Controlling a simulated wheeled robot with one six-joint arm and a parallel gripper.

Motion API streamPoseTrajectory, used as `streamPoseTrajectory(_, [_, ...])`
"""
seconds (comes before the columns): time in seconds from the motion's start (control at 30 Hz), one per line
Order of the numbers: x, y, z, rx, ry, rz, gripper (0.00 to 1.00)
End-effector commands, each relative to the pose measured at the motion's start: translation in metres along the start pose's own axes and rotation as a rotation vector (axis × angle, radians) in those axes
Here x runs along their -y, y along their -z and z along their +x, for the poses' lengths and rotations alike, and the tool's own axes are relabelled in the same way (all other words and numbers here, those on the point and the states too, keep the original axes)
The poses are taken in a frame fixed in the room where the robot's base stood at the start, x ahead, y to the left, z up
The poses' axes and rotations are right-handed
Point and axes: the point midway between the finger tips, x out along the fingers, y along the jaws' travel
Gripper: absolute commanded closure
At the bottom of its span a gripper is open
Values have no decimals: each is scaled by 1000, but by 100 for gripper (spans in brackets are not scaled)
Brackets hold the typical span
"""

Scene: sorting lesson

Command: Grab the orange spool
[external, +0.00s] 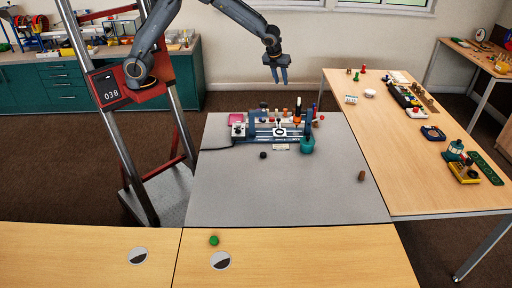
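My gripper (280,78) hangs above the far edge of the grey table, fingers pointing down. Its two fingers are apart with nothing between them. A small orange item (285,112) stands among the cluster on the grey table, below my gripper. It may be the orange spool, but it is too small to be sure of its shape. The gripper is well above it and not touching it.
A blue device (262,134), a teal flask-like object (307,145) and several small pieces crowd around the orange item. A black piece (263,155) and a brown piece (361,176) lie nearer. The front of the grey table (270,200) is clear.

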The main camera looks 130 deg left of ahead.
Motion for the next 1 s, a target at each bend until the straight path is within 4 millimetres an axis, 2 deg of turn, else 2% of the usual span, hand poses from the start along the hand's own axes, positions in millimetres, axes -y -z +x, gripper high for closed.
streamPoseTrajectory(0.03, [-4, -18, 9, 9, -6, 32, 71])
streamPoseTrajectory(0.1, [-8, -40, 20, 22, -12, 85, 71])
streamPoseTrajectory(0.23, [-17, -74, 42, 42, -25, 176, 71])
streamPoseTrajectory(0.3, [-18, -57, 66, 38, -26, 178, 71])
streamPoseTrajectory(0.6, [-24, -28, 146, 38, -24, 174, 71])
streamPoseTrajectory(0.7, [-26, -21, 166, 39, -23, 172, 71])
streamPoseTrajectory(1.0, [-26, -18, 195, 41, -21, 171, 71])
